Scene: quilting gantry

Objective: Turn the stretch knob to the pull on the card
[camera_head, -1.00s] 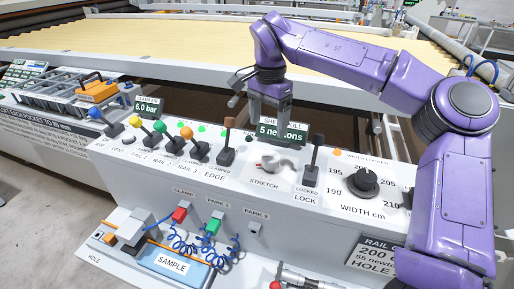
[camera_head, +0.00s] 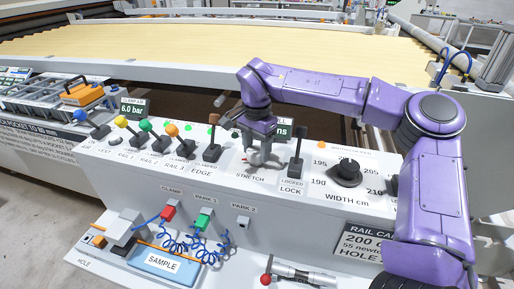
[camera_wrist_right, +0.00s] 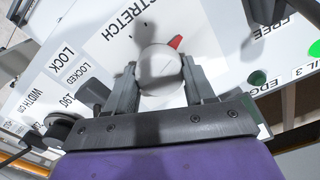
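The stretch knob (camera_head: 263,157) is a pale round knob on the sloped panel, above the word STRETCH. In the right wrist view the knob (camera_wrist_right: 160,70) shows a red pointer towards the upper right. My right gripper (camera_head: 262,148) is down over it, one finger on each side. The fingers stand apart; I cannot tell if they touch the knob. The rail card (camera_head: 368,243) on the panel front reads 200 and 55 newtons, partly hidden by my arm. The pull display (camera_head: 285,131) is mostly hidden behind my gripper. My left gripper is not in view.
A lock lever (camera_head: 296,155) stands close right of the knob, and the black edge lever (camera_head: 215,140) stands to its left. The width dial (camera_head: 346,172) is farther right. Several coloured levers line the left. The sample tray (camera_head: 160,262) lies lower left.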

